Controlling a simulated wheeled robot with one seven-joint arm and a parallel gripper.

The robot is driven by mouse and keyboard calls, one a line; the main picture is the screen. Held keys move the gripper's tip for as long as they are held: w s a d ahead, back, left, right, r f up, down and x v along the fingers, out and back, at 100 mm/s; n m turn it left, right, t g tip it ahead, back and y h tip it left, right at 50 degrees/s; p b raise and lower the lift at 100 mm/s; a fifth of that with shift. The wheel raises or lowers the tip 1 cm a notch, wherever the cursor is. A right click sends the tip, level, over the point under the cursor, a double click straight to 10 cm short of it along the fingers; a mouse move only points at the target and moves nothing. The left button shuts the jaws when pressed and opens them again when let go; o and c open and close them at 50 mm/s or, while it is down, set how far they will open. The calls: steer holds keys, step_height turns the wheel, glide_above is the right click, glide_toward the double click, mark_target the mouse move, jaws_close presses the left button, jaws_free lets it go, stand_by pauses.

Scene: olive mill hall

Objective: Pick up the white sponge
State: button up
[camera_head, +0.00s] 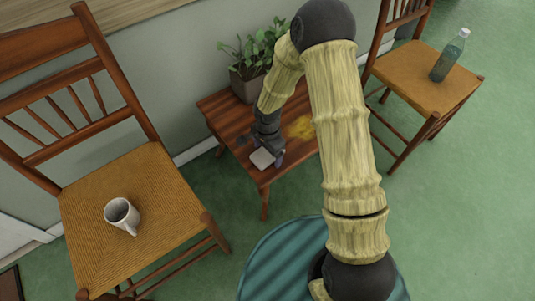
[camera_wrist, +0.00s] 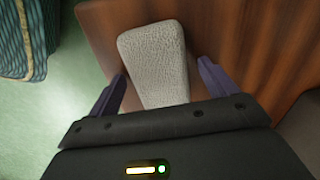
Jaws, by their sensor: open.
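The white sponge (camera_head: 262,159) lies on the small wooden table (camera_head: 223,107), near its front left corner. In the wrist view the sponge (camera_wrist: 156,62) is a pale, rough-textured block lying between my two purple fingers. My gripper (camera_wrist: 163,82) is open, with one finger to the left of the sponge and one to the right. Gaps show between the sponge and both fingers. The sponge's near end is hidden by the dark gripper body. In the head view my gripper (camera_head: 266,151) is at the sponge, and its fingers are only partly visible.
A potted plant (camera_head: 246,85) stands at the table's back. A yellow patch (camera_head: 300,127), partly hidden by my arm, is on the table. A white mug (camera_head: 121,214) stands on the left chair (camera_head: 150,185). A bottle (camera_head: 449,57) stands on the right chair (camera_head: 415,88). Green floor lies between.

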steer(key=c, duration=1.1)
steer(key=shift+o, duration=0.2)
step_height(320, 180, up, 10)
steer(key=p, duration=0.4)
